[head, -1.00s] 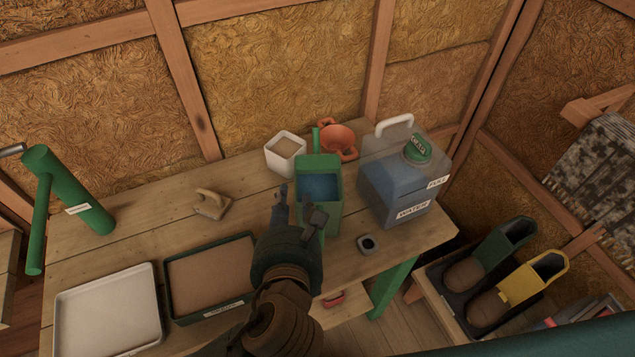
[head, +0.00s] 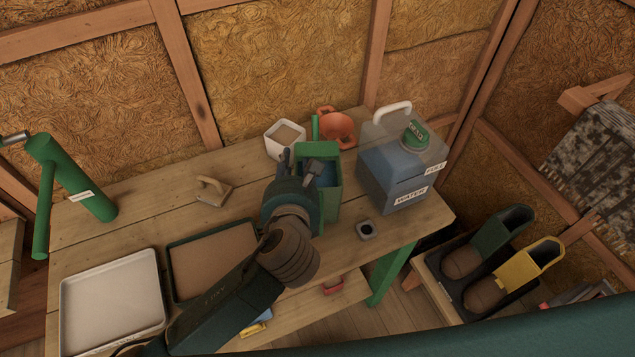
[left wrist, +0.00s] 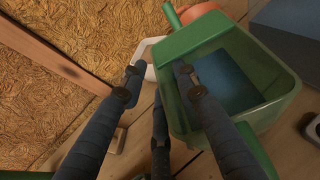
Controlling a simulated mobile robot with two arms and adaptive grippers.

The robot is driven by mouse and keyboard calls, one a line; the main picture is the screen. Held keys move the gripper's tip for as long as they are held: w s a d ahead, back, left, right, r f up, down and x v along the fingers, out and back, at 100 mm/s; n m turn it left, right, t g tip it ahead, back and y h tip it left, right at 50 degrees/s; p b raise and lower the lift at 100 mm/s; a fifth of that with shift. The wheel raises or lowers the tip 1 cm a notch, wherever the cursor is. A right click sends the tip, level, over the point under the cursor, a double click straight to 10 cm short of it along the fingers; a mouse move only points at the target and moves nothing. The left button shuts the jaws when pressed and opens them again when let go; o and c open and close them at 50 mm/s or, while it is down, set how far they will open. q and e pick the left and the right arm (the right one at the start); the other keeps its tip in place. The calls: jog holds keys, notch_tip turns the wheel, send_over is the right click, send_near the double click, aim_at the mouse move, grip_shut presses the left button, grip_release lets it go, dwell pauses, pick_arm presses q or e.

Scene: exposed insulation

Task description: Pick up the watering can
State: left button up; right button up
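The watering can appears to be the green box-like vessel (head: 332,200) with blue water inside, upright on the workbench. In the left wrist view the can (left wrist: 275,95) fills the right side, its rim and a green bar at its top visible. My left gripper (head: 298,166) is at the can's left side, partly covering it. In the left wrist view the gripper's fingers (left wrist: 158,80) are spread. One finger is left of the can and the other overlaps its near-left rim; I cannot tell if they touch it. My right gripper is not in view.
A water jug (head: 395,175) stands right of the can. A white pot (head: 284,140) and an orange pot (head: 337,128) stand behind. A wooden float (head: 212,190), a white tray (head: 110,300) and a brown-filled tray (head: 205,262) lie left. A small dark cup (head: 367,230) sits in front.

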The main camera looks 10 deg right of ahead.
pick_arm(q)
grip_shut()
